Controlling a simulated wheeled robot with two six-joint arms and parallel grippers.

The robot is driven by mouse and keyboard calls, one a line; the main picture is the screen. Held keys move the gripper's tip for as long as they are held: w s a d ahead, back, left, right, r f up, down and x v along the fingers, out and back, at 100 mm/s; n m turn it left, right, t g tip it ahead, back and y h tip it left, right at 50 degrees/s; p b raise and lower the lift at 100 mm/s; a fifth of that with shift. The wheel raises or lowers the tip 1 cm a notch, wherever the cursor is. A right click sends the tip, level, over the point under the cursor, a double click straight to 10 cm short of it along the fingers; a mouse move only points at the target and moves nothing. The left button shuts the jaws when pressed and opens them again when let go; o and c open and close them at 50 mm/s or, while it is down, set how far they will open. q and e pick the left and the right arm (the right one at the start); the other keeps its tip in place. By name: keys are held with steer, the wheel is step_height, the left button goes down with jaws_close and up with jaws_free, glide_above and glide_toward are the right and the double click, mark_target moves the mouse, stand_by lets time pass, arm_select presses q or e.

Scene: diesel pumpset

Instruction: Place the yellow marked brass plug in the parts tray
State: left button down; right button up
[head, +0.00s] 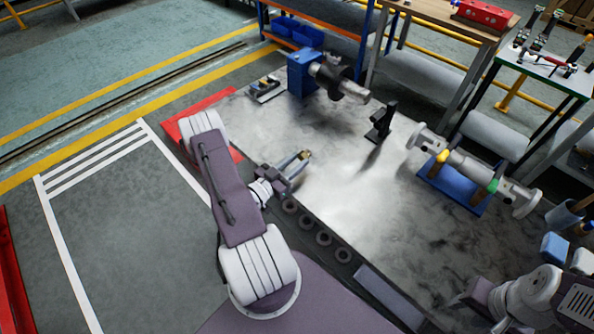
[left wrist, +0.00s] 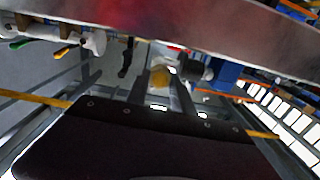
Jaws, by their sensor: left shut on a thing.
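My left gripper (head: 298,163) is above the near left part of the grey worktop, shut on a small brass-yellow plug (head: 304,155). In the left wrist view the plug (left wrist: 160,76) shows blurred between the two fingers of the left gripper (left wrist: 161,88); a yellow mark cannot be told from the brass. A small grey tray (head: 265,97) with dark parts is at the back left of the worktop, apart from the gripper; I cannot tell whether it is the parts tray. My right gripper (head: 472,296) is partly seen at the lower right, and its jaws are unclear.
A blue stand (head: 465,195) bears a long grey shaft at the right. A blue pump unit (head: 301,74) and a black upright bracket (head: 381,122) stand at the back. Several dark rings (head: 323,239) line the near edge. The worktop's middle is clear.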

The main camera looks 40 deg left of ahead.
arm_select(q)
step_height(320, 180, down, 4)
steer(key=shift+w+f, duration=0.1)
steer(key=shift+w, duration=0.05)
arm_select(e)
steer(key=shift+w+f, duration=0.1)
steer(key=shift+f, duration=0.15)
arm_select(q)
steer(key=shift+b, duration=0.35)
arm_select(e)
steer(key=shift+d+f, duration=0.1)
steer(key=shift+f, duration=0.05)
arm_select(q)
steer(key=c, duration=1.1)
jaws_free()
